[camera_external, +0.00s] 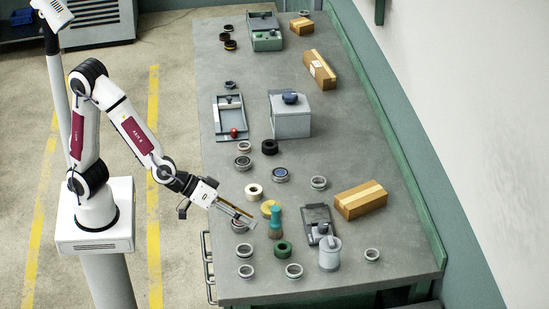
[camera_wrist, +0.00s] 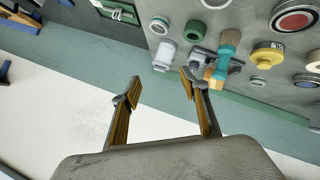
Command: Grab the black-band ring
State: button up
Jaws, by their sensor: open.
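My gripper (camera_external: 246,219) is open and empty above the left side of the bench, close to the brush and a ring under it. In the wrist view my gripper's fingers (camera_wrist: 160,88) are apart with nothing between them. A black ring (camera_external: 270,147) lies mid-bench, behind and to the right of my gripper. A grey ring with a dark band (camera_external: 243,162) lies to its left. I cannot tell which of these is the black-band ring. I cannot pick out either with certainty in the wrist view.
A grey cylinder (camera_external: 330,254) and cardboard box (camera_external: 360,199) stand to the right. A grey block (camera_external: 290,118) stands behind the black ring.

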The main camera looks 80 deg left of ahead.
aim_at(250, 247)
jog(key=d+f+y, duration=0.1)
jog(key=f, duration=0.2)
jog(key=d+f+n+t+y, duration=0.1)
jog(key=f+y, duration=0.1)
jog(key=f, duration=0.1)
jog(key=f+n+t+y, duration=0.1)
jog(key=f+y, duration=0.1)
jog(key=f, duration=0.2)
jog(key=shift+s+d, duration=0.4)
jog(key=s+f+y, duration=0.1)
jog(key=s, duration=0.1)
jog(key=s+a+f+t+y, duration=0.1)
jog(key=s+f, duration=0.1)
jog(key=s+a+f+m+t+y, duration=0.1)
jog(key=s+y, duration=0.1)
jog(key=s, duration=0.1)
jog(key=shift+a+f, duration=0.25)
jog(key=shift+f, duration=0.15)
jog(key=shift+s+a+f+y, duration=0.15)
jog(key=shift+s+a+y, duration=0.2)
jog(key=shift+s, duration=0.25)
jog(key=shift+x, duration=1.3)
jog(key=shift+w, duration=0.15)
jog(key=shift+x, duration=2.5)
jog(key=shift+d, duration=0.2)
